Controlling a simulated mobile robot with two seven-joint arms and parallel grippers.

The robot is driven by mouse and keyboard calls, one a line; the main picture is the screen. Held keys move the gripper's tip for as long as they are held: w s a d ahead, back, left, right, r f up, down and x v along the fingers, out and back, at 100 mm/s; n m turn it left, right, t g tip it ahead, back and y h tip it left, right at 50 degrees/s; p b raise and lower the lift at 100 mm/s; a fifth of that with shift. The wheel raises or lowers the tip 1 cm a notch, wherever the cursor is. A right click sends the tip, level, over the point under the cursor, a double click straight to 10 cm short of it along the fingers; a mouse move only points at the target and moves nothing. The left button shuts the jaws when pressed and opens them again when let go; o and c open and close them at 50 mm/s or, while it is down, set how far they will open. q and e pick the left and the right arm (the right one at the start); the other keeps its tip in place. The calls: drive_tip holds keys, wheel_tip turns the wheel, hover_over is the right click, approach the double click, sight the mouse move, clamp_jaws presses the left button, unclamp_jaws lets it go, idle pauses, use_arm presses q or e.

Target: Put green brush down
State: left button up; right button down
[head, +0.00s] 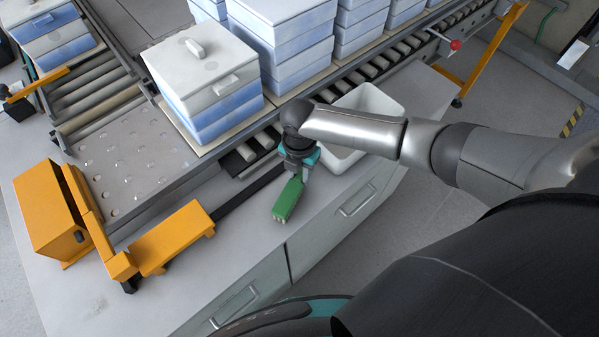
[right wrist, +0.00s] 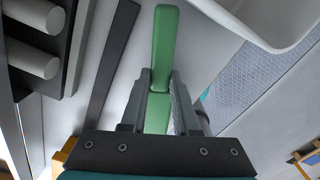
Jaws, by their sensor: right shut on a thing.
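The green brush (head: 288,199) is in my right gripper (head: 298,170), over the grey cabinet top in the head view. In the right wrist view the brush (right wrist: 164,45) sits between the two fingers of my right gripper (right wrist: 161,90), which are shut on it. I cannot tell whether the brush touches the cabinet top. My left gripper is not in view.
A white bin (head: 385,104) stands just beyond my right gripper and also shows in the right wrist view (right wrist: 275,18). An orange machine part (head: 172,237) lies to the left. A roller conveyor with white and blue boxes (head: 203,84) runs behind. The front cabinet top (head: 250,240) is clear.

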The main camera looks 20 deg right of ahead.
sight(300, 176)
drive_tip(key=c, duration=0.7)
unclamp_jaws()
drive_tip(key=shift+f, duration=0.1)
drive_tip(key=shift+o, duration=0.2)
drive_tip(key=shift+r, duration=0.2)
wheel_tip(300, 176, up, 12)
drive_tip(key=p, duration=0.1)
drive_tip(key=shift+f, duration=0.1)
